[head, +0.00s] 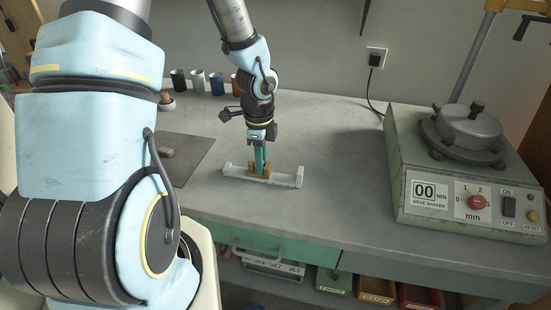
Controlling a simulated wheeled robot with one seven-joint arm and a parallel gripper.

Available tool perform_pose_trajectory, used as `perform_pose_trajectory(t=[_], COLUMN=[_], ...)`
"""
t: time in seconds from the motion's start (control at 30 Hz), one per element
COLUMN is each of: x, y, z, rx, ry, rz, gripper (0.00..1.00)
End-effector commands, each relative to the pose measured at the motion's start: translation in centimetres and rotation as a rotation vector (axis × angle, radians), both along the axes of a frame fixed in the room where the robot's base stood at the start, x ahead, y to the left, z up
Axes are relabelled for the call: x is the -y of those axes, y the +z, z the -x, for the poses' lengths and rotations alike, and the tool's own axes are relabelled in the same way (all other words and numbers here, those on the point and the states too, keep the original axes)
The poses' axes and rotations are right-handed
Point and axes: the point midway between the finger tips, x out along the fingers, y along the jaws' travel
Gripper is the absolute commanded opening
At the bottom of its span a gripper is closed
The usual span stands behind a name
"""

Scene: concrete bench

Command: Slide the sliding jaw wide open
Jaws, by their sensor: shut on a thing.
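A pale, low rail-like fixture (232,175) with raised ends lies on the concrete bench near its front edge. My gripper (260,164) points straight down over the fixture. The fingertips are small here, and the exact contact is hard to see.
A sieve shaker (425,220) stands at the right of the bench (330,150). Several small cups (197,81) stand at the back left. A dark mat (180,155) lies left of the fixture. The bench between fixture and shaker is clear. Coloured bins (376,290) sit below.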

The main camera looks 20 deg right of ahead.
Motion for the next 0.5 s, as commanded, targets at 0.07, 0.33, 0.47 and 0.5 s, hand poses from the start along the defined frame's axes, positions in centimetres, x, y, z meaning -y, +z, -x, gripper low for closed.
perform_pose_trajectory(t=[0.07,0.33,0.47,0.5], x=[-0.26,-0.19,-0.19,-0.19], y=[0.08,0.01,0.01,0.01], z=[-0.16,-0.16,-0.14,-0.14], rx=[0.001,0.001,0.001,0.001], ry=[-0.001,-0.002,-0.002,-0.002], rz=[0.0,0.002,0.002,0.002], gripper=[0.0,0.25,0.39,0.44])
